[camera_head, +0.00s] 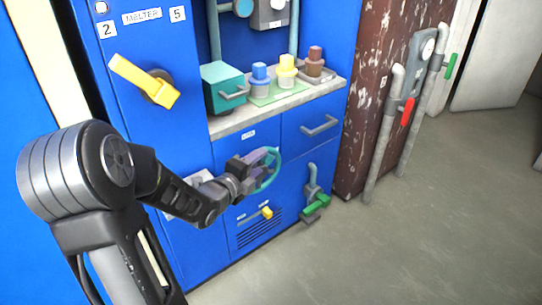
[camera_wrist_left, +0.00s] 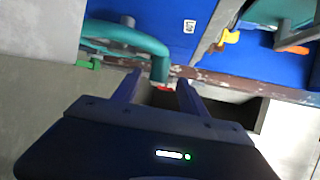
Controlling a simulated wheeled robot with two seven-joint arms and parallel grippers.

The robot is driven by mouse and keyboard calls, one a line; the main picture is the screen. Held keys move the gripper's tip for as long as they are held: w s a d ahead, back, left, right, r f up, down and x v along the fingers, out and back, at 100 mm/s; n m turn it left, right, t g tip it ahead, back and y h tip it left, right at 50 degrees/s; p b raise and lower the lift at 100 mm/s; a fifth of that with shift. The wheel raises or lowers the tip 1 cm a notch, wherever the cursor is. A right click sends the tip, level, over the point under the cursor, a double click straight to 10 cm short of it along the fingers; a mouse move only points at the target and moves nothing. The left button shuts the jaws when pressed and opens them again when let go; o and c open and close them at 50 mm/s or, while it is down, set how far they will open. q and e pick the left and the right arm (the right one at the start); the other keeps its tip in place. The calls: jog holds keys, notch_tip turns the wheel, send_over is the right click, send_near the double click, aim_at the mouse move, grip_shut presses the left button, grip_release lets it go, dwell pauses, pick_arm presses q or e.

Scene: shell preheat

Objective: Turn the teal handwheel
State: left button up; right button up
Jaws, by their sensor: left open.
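The teal handwheel (camera_head: 268,172) is mounted on the front of the blue cabinet, below the counter. My left gripper (camera_head: 268,155) is at the wheel's upper left rim and partly hides it. In the left wrist view the teal rim (camera_wrist_left: 130,38) curves in from the left, and its end reaches down between the two fingers of my left gripper (camera_wrist_left: 158,82). The fingers stand apart. I cannot tell whether either finger touches the rim. My right gripper is in neither view.
A yellow lever (camera_head: 145,82) is at the upper left of the cabinet. Below the wheel are a small yellow handle (camera_head: 267,212) and a green valve handle (camera_head: 316,205). A teal box (camera_head: 224,88) and several capped jars stand on the counter (camera_head: 240,120). The floor at right is clear.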

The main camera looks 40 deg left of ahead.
aim_at(268, 157)
pick_arm(q)
jog(key=b+x, duration=0.1)
jog(key=x, duration=0.5)
jog(key=shift+w+f, duration=0.2)
jog(key=shift+w, duration=0.7)
jog(key=shift+c, duration=0.5)
grip_shut()
